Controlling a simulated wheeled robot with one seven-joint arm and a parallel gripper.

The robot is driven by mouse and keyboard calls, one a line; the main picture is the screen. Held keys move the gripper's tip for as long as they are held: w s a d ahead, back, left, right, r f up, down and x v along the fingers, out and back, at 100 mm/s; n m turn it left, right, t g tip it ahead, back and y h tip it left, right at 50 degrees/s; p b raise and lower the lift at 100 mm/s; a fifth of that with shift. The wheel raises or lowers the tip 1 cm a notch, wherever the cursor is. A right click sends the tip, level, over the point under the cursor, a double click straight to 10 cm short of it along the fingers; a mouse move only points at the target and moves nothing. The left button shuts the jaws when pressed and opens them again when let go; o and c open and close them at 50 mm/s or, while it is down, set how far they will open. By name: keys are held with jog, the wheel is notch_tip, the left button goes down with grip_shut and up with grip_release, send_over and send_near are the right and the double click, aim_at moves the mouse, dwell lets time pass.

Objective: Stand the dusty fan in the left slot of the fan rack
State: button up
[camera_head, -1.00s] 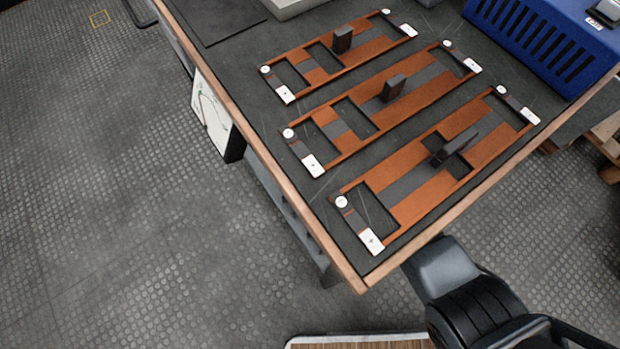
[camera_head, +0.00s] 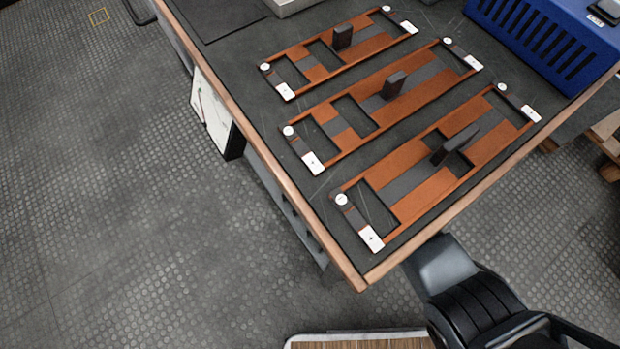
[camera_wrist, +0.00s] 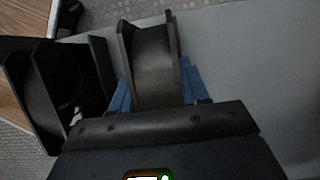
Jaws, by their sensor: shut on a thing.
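In the wrist view, my gripper (camera_wrist: 155,88) has its two blue fingers on either side of a dark, spool-shaped fan (camera_wrist: 153,58) and is shut on it. The fan's face between its two side flanges looks brown-grey; I cannot tell if that is dust. A dark, box-like frame with upright walls (camera_wrist: 38,92), which looks like the fan rack, is left of the gripper, apart from the held fan. Its inside is dark, so I cannot make out its slots clearly.
In the head view, three orange-and-grey boards (camera_head: 415,190) with upright dark pieces lie on the wood-edged bench (camera_head: 315,235). A blue slotted box (camera_head: 545,38) is at the far right. A pale grey surface (camera_wrist: 245,60) is behind and right of the fan. Open floor is at left.

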jog(key=o, duration=1.4)
jog(key=shift+c, duration=0.2)
jog(key=p+v, duration=0.3)
jog(key=v, duration=0.4)
jog(key=shift+r, duration=0.1)
jog(key=shift+w+d+r, duration=0.1)
jog(key=shift+r, duration=0.15)
